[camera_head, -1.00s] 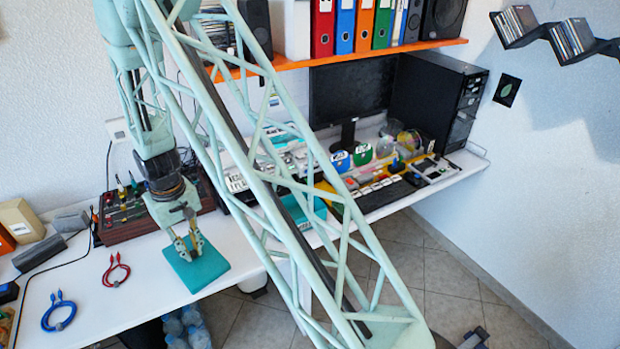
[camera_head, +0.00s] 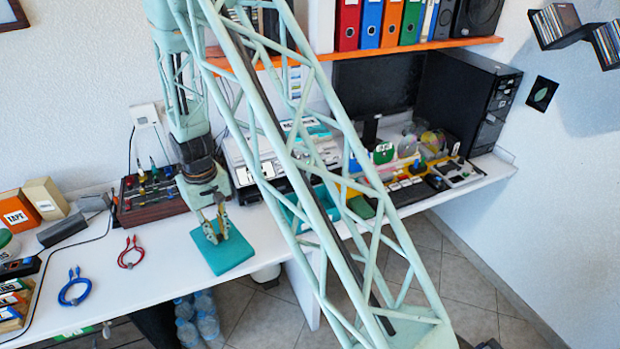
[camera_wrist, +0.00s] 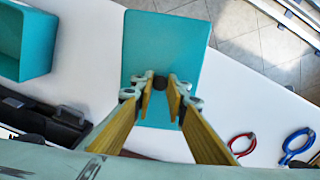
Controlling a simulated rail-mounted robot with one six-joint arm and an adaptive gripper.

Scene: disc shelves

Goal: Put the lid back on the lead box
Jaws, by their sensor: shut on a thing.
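The lid is a flat teal plate (camera_head: 226,257) with a small dark knob (camera_wrist: 160,83). My gripper (camera_head: 214,232) points down over it, and its fingers (camera_wrist: 160,97) are shut on the knob. The lid appears level, near the front edge of the desk; I cannot tell its exact height. The lead box is an open teal box (camera_wrist: 40,66) at the upper left of the wrist view, apart from the lid. In the head view my lattice arm hides much of it.
A red cable (camera_head: 130,253) and a blue cable (camera_head: 75,289) lie on the white desk left of the lid. A mixer-like device (camera_head: 150,197) stands behind, and a printer (camera_head: 262,160) stands to the right. An orange shelf (camera_head: 470,43) hangs above.

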